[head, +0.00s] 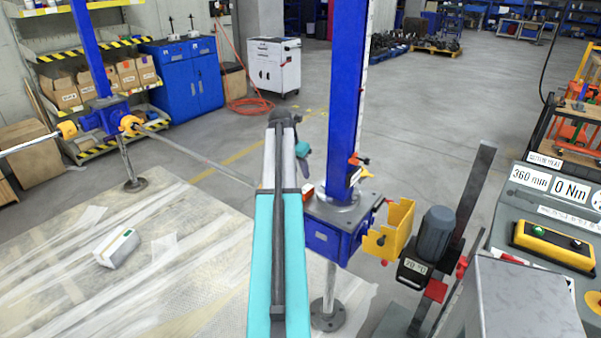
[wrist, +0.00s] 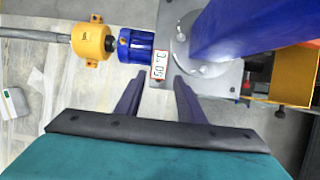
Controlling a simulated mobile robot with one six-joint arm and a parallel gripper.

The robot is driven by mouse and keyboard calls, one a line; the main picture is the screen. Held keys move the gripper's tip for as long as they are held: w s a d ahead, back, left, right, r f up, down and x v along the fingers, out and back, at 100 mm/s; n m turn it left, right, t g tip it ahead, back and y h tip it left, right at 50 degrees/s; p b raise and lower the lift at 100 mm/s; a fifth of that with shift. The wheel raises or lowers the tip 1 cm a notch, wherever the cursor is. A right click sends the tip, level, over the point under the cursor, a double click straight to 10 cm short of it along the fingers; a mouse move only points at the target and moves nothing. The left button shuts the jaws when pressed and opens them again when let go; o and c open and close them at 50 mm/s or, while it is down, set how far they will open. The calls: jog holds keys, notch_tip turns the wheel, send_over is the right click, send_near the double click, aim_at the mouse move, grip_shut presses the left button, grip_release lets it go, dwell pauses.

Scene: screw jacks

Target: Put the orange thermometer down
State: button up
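The orange thermometer (wrist: 159,65) is a small white display reading about 50 °C with an orange-red edge. In the wrist view it lies at the left edge of the jack's gear housing, beside a blue cylinder. It also shows in the head view (head: 308,190), partly behind my arm. My gripper (wrist: 158,80) has its two fingers apart, with a visible gap on each side of the thermometer, so it looks open around it. In the head view my arm covers much of this spot. I cannot tell exactly how the thermometer's underside rests.
The blue column (head: 347,95) rises right beside my gripper. A yellow bracket (head: 390,231) and a grey motor (head: 434,234) stand to the right. A yellow coupling (wrist: 93,43) with a shaft lies left. A white box (head: 117,248) sits on the pale platform (head: 60,275).

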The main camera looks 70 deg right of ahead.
dwell(0.7)
jog(key=w+a+f+m+y, duration=0.2)
jog(key=w+a+f+m, duration=0.1)
jog(key=w+a+f, duration=1.3)
jog(key=w+a+f+m+y, duration=0.1)
jog(key=w+a+f+m, duration=0.1)
jog(key=a+f, duration=0.75)
jog(key=w+a+f+m, duration=0.15)
jog(key=a+f, duration=0.45)
jog(key=a, duration=0.7)
jog(key=s+a+f+m+g, duration=0.1)
jog(key=s+a+f, duration=0.1)
jog(key=a+f, duration=0.35)
jog(key=s+a+f+m+y, duration=0.1)
jog(key=s+a+f, duration=0.1)
jog(key=a, duration=0.6)
jog(key=s+a+f+m+g, duration=0.1)
jog(key=s+a+f+m, duration=0.15)
jog(key=a, duration=0.45)
jog(key=s+a+f+m+g, duration=0.2)
jog(key=s+a+f+m, duration=0.2)
jog(key=s+a, duration=1.1)
notch_tip(320, 180, down, 3)
jog(key=shift+a+f, duration=0.15)
jog(key=shift+a, duration=0.25)
jog(key=shift+s, duration=0.1)
